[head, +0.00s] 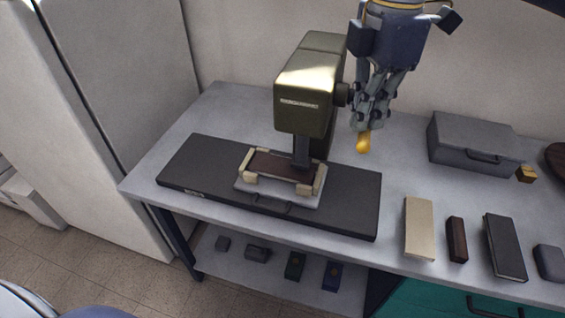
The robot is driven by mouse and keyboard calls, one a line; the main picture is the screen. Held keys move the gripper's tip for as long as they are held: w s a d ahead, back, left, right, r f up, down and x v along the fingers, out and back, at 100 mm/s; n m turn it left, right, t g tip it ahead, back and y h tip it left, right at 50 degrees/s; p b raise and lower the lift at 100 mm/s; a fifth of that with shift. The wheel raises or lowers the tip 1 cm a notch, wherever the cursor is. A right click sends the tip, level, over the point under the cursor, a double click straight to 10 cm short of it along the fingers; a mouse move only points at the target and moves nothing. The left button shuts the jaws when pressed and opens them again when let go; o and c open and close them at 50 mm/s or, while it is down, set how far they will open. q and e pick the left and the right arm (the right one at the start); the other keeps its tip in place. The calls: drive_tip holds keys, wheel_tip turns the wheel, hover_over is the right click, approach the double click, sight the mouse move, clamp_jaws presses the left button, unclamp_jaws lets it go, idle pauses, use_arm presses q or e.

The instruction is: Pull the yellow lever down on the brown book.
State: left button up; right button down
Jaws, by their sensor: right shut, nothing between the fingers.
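An olive-green press (308,88) stands on a long black base plate (345,212). The brown book (283,167) lies flat under the press head, in a pale tray (279,192) with cream corner blocks. The press's dark ram reaches down to the book's right part; I cannot tell whether it touches. The yellow lever (363,143) shows only its knob, low on the right of the press. My right gripper (362,126) comes from above, shut, with its fingertips at or just above the knob. Contact is unclear, and it hides the rest of the lever. My left gripper is out of view.
A grey case (473,145) and a small brass block (526,174) are at the right. Cream (419,228), dark brown (457,239) and black (505,247) books lie along the front right. Small blocks sit on a lower shelf (232,267). A white cabinet (130,120) is left.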

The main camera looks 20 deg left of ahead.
drive_tip(key=shift+s+r+p, duration=0.1)
drive_tip(key=shift+r+p, duration=1.35)
drive_tip(key=shift+r, duration=1.3)
wheel_tip(320, 180, up, 4)
drive_tip(key=shift+f+p, duration=0.1)
drive_tip(key=shift+p, duration=1.15)
